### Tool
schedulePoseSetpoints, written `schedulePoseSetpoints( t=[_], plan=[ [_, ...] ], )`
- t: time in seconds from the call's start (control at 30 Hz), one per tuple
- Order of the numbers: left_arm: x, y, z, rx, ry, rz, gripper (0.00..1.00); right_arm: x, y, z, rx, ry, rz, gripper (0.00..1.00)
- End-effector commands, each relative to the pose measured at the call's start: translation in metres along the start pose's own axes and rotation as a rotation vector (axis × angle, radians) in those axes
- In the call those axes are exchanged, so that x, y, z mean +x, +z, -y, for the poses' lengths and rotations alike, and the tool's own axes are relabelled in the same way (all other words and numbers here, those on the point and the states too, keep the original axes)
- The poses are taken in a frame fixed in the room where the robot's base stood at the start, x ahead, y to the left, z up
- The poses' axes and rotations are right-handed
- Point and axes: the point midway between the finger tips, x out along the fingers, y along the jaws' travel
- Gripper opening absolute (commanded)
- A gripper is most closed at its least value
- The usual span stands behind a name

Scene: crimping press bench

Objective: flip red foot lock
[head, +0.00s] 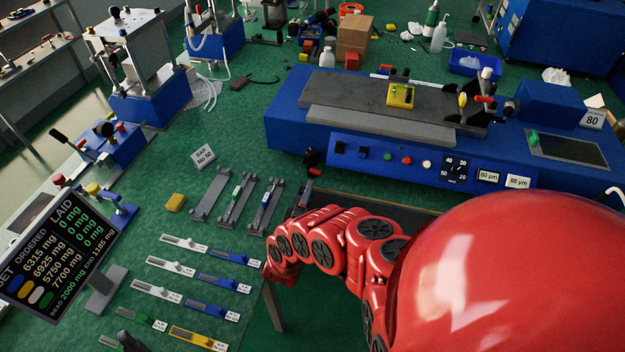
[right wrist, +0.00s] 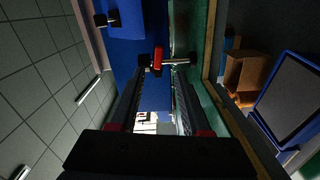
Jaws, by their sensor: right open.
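The red foot lock (right wrist: 157,59) shows in the right wrist view as a small red lever on a metal rod with a dark knob, against a blue body. In the head view it is a small dark and red part (head: 314,171) at the front left corner of the blue press (head: 285,130). My right gripper (right wrist: 161,72) is open, its two fingers pointing at the lever, which appears between the fingertips. Contact cannot be told. In the head view my right gripper (head: 303,190) is small and partly hidden by my red arm.
The press front carries buttons and a dial (head: 456,168). Several coloured bars (head: 205,335) and grey holders (head: 238,205) lie left of my right arm. A tilted weight display (head: 62,262) stands at the left. A second dark knob (right wrist: 107,19) sits on the blue body.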

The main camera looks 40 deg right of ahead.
Motion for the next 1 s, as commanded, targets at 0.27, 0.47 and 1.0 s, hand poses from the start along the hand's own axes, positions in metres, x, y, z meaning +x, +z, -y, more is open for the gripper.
schedulePoseSetpoints(
  t=[0.27, 0.47, 1.0],
  plan=[
    [0.0, 0.0, 0.0, 0.0, 0.0, 0.0, 0.79, 0.049, -0.001, -0.001, 0.005, 0.002, 0.001, 0.47],
    [0.0, 0.0, 0.0, 0.0, 0.0, 0.0, 0.79, 0.062, 0.0, -0.002, 0.003, 0.004, 0.0, 0.47],
    [0.0, 0.0, 0.0, 0.0, 0.0, 0.0, 0.79, 0.065, -0.001, -0.002, 0.002, 0.004, -0.001, 0.1]
  ],
)
